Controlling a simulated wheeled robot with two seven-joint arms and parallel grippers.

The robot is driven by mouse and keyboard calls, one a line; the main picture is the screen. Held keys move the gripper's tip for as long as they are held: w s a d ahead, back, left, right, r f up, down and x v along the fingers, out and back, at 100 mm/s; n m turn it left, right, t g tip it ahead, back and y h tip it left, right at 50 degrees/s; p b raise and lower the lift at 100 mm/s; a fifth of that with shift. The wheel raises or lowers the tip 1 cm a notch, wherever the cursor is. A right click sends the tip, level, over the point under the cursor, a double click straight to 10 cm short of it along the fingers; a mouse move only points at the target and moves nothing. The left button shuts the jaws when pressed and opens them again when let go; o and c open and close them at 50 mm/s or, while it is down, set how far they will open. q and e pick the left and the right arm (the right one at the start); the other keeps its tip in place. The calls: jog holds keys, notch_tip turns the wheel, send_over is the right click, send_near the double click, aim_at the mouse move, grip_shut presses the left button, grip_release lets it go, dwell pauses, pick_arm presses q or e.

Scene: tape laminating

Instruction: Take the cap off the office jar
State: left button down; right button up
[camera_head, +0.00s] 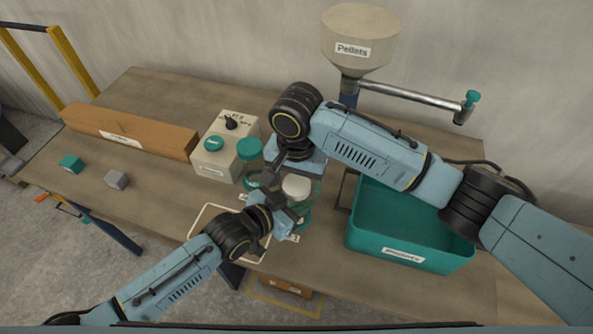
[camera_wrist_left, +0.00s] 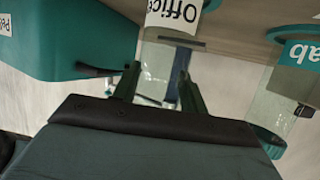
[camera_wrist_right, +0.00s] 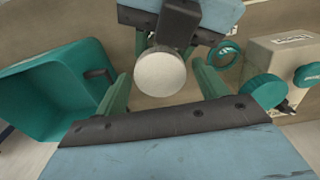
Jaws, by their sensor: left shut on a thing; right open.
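The office jar is a clear jar with a white label reading "Office" (camera_wrist_left: 174,16) in the left wrist view. Its pale round cap (camera_head: 296,187) shows in the head view and is still on top. My right gripper (camera_head: 296,178) is above the jar, pointing down. In the right wrist view the cap (camera_wrist_right: 160,74) lies between its two spread fingers, with gaps on both sides. The jar's body is mostly hidden by the grippers in the head view.
A teal pellets bin (camera_head: 410,250) stands right of the jar. A lab-labelled jar (camera_wrist_left: 290,55) stands close by. A pellet hopper (camera_head: 358,25) is behind.

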jog(key=c, duration=1)
jog(key=n, duration=0.3)
jog(key=o, duration=1.1)
jog(key=shift+c, duration=0.2)
